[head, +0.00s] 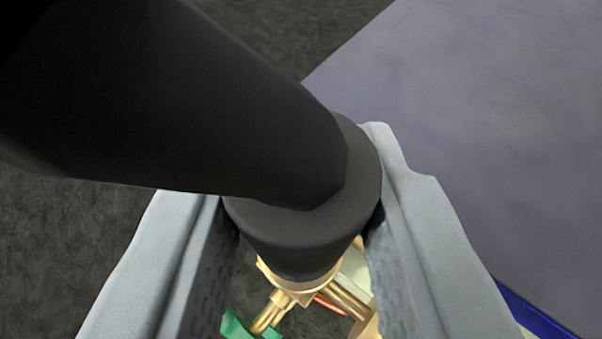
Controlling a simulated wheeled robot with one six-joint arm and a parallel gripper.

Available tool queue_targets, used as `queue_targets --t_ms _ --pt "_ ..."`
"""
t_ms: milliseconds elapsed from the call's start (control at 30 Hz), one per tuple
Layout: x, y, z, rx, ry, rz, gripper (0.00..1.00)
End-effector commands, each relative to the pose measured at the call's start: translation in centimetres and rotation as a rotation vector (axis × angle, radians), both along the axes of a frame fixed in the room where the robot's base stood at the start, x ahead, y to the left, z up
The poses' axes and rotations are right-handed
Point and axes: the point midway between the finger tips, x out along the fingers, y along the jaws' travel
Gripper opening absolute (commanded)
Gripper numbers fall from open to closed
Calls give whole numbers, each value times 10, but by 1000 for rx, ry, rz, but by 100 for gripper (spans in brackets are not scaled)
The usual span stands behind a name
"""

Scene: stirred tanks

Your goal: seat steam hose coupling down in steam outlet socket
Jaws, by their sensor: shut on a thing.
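The steam hose coupling (290,248) is a thick dark grey, rounded collar in the middle of the head view. A wide black hose (170,110) runs from it to the upper left. My gripper (302,235) has its two grey fingers on either side of the coupling and is shut on it. Directly below the coupling is a brass fitting (310,297), probably the steam outlet socket. The coupling covers most of its top, so I cannot tell whether the coupling is above it or partly in it.
Brass pipes (348,299) branch out under the coupling, with a green handle (238,327) at the lower left. A grey-violet flat surface (500,130) fills the right, with a blue edge (535,318) at the lower right. Dark floor (85,235) shows on the left.

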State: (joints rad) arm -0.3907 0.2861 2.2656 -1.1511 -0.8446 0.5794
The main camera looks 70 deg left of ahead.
Motion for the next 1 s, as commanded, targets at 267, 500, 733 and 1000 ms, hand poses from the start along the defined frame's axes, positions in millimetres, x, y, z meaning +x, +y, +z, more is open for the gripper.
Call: queue_targets --t_ms 267,500,733,1000 --pt "0 0 -4 0 0 0 2" --pt "0 0 -8 0 0 0 2" --pt "0 0 -12 0 0 1 2" --pt "0 0 -15 0 0 0 2"
